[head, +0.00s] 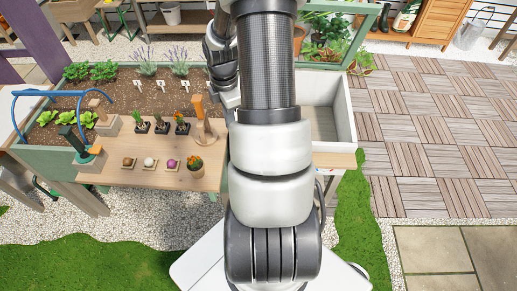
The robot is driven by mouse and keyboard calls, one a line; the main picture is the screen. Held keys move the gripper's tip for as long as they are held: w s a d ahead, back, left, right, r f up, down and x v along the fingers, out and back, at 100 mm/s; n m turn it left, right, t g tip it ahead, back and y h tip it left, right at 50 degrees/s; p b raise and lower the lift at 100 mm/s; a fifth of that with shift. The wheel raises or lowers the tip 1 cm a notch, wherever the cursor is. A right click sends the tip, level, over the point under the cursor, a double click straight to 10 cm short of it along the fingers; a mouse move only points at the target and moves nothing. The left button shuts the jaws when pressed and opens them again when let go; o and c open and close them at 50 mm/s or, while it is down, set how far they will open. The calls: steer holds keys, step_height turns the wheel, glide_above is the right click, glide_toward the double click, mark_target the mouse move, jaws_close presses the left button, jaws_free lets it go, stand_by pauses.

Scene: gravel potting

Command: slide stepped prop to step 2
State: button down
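No stepped prop can be made out in the head view. A planter box stands behind my arm, with a white-walled open bay (343,110) at its right end. A green-framed glazed lid (366,45) stands raised at the back of this bay. My arm runs up the middle of the view and folds down again behind itself, hiding the left part of the bay and much of the lid. My gripper's fingers are hidden behind the arm, so what they hold or touch does not show.
A wooden work shelf (205,178) in front of the soil bed (125,92) holds small pots (161,127), bulbs on squares (150,162), a potted plant (195,167) and a wooden-handled tool (203,125). A blue hose (48,93) arches at the left. Paving (430,150) at the right is clear.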

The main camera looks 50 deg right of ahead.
steer(key=shift+s+d+p, duration=0.9)
steer(key=shift+s+d, duration=0.8)
steer(key=shift+s, duration=0.3)
steer(key=shift+s+d+p, duration=0.9)
steer(key=shift+s+d, duration=0.8)
steer(key=shift+s, duration=0.3)
steer(key=shift+w, duration=0.1)
steer(key=shift+w+a, duration=0.65)
steer(key=shift+w, duration=0.1)
step_height(320, 180, up, 8)
steer(key=p, duration=0.7)
